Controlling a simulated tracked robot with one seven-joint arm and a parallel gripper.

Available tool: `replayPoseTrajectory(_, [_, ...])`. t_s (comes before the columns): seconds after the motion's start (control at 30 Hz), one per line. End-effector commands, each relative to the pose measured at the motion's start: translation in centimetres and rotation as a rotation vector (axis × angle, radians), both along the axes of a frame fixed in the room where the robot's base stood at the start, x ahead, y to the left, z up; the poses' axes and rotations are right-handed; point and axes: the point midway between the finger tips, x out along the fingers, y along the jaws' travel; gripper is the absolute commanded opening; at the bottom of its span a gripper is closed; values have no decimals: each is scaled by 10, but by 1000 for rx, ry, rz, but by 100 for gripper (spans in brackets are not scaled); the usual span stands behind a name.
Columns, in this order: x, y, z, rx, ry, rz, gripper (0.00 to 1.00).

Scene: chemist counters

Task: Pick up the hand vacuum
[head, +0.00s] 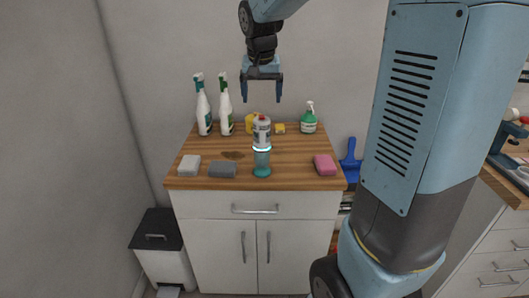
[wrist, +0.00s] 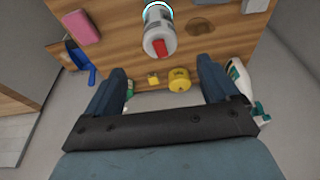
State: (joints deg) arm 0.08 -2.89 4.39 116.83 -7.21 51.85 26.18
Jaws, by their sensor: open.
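The hand vacuum (head: 262,136) stands upright near the middle of the wooden counter top. It has a grey body, a red spot on top, a glowing ring and a teal lower part. My gripper (head: 262,98) is open and empty above the counter, with its fingers pointing down. In the head view it appears directly above the vacuum, with a gap between them. In the wrist view the vacuum (wrist: 159,32) is at the top middle, beyond the open fingers (wrist: 162,68), with its red part toward me. Its lower part is cut off there.
Two white spray bottles (head: 226,112) stand at the back left. A yellow tape-like roll (head: 250,123), a yellow block (head: 279,129) and a green pump bottle (head: 308,122) are behind. White (head: 189,165), grey (head: 222,169) and pink (head: 325,165) blocks lie along the front. A blue dustpan (head: 350,160) is at right.

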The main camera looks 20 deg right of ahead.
Motion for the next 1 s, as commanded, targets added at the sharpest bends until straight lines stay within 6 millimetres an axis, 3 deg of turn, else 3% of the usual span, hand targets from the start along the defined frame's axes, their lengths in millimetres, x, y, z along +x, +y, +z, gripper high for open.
replayPoseTrajectory(0.3, [12, -5, -53, 1, 5, -1, 88])
replayPoseTrajectory(0.67, [18, -7, -79, 0, 2, 0, 88])
replayPoseTrajectory(1.0, [25, -8, -120, 0, 3, 0, 88])
